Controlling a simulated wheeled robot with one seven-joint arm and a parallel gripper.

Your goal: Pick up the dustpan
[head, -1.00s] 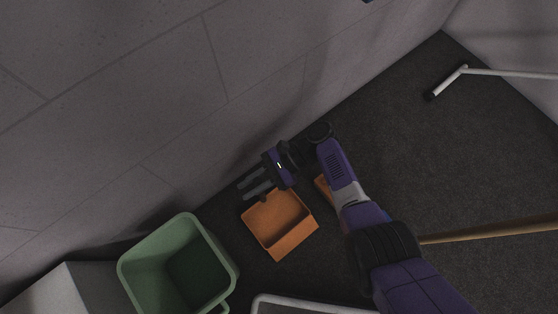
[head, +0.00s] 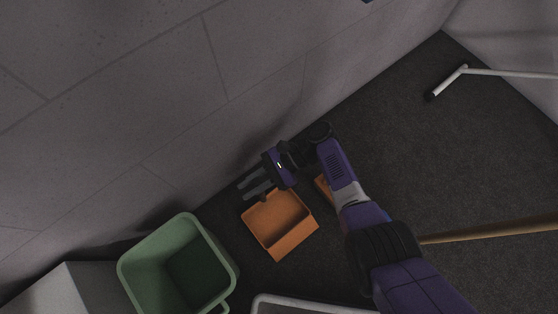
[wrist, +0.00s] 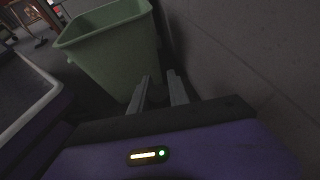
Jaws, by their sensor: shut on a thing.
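The dustpan (head: 290,240) is an orange, shallow open tray on the dark floor, near the wall in the head view. My gripper (head: 250,187) is at its upper left edge, fingers pointing left. The fingers are shut on the dustpan, with a small gap between them; the gripped part is mostly hidden beneath them. The wrist view shows both fingertips (wrist: 160,85), but I cannot make out the dustpan there.
A green bin (head: 190,268) stands left of the dustpan and shows ahead of the fingers in the wrist view (wrist: 110,50). The grey wall (head: 150,100) is close behind. A wooden pole (head: 490,231) lies right. A white-rimmed container (head: 300,301) is at the bottom.

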